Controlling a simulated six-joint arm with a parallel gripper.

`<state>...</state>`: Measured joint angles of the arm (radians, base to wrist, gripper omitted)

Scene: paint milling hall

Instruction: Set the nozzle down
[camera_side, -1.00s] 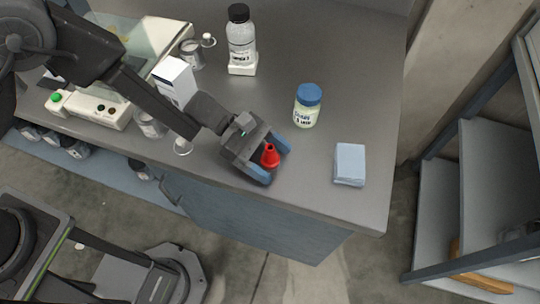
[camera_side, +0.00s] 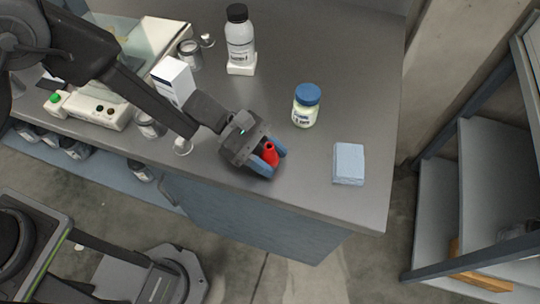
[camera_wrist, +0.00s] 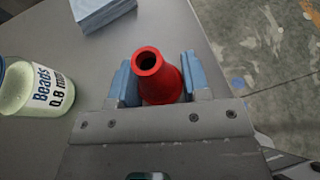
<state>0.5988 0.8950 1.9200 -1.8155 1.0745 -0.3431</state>
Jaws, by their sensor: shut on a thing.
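The red nozzle (camera_side: 270,155) is a cone with a round hole at its narrow end. My gripper (camera_side: 269,160) is shut on it near the front edge of the grey bench. In the wrist view the nozzle (camera_wrist: 158,78) sits between the two blue fingers of my gripper (camera_wrist: 156,82), its hole toward the camera. The nozzle's lower part is partly hidden by the fingers. I cannot tell whether its base touches the bench top.
A blue-capped jar labelled Beads (camera_side: 306,106) stands behind the gripper. A folded blue cloth stack (camera_side: 349,164) lies to the right. A white box (camera_side: 173,82) and a black-capped bottle (camera_side: 240,40) stand farther back. Bench top (camera_side: 310,160) between jar and cloth is clear.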

